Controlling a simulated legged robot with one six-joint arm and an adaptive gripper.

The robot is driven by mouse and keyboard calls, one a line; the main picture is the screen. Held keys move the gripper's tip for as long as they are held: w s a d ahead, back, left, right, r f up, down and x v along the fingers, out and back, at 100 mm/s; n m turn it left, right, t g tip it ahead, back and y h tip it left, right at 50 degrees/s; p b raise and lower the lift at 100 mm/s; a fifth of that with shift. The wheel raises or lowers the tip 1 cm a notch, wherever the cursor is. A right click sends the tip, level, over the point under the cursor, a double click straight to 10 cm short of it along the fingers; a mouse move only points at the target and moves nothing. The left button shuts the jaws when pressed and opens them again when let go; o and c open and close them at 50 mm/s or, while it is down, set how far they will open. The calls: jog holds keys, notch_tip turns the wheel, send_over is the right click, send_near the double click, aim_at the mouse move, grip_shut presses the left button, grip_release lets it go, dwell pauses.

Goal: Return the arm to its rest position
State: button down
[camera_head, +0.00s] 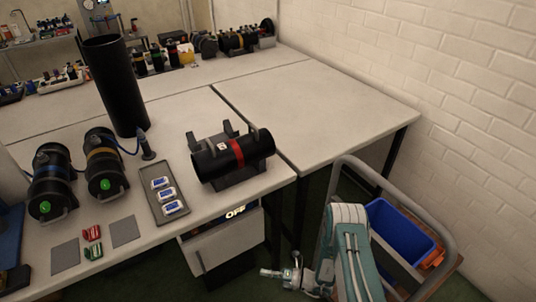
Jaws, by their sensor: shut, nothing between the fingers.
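My arm, teal and white, shows at the bottom right, in front of a cart and to the right of the table's front corner. My gripper (270,272) is at the arm's lower left end, small in the view, below the table top and near the drawer unit. It is shut and empty, pointing left. It appears apart from the table. A black sealed cylinder (232,156) with a red band lies on a cradle on the table, up and left of my gripper.
A cart with a grey rail (433,210) and a blue bin (401,231) stands at the right. The table (315,105) carries a tall black tube (116,88), two black cylinders with green ends, and a tray (158,217) of small blue-white items. A drawer unit (220,262) sits under the table.

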notch_tip(320, 180, up, 28)
jog(key=s+r+n+g+h, duration=0.1)
jog(key=n+g+h, duration=0.6)
jog(key=n, duration=1.2)
jog(key=s+d+r+n+t+h, duration=0.4)
jog(key=s+d+r+n, duration=0.3)
jog(key=s+r+n, duration=0.2)
jog(key=s+d+r+n+t+h, duration=0.4)
jog(key=s+d+r+n+h, duration=0.2)
jog(key=r, duration=0.5)
jog(key=s+d+n, duration=0.2)
jog(key=s+n, duration=0.1)
jog(key=shift+n+t+h, duration=0.3)
jog(key=shift+n+t, duration=0.1)
jog(key=shift+w+r, duration=0.1)
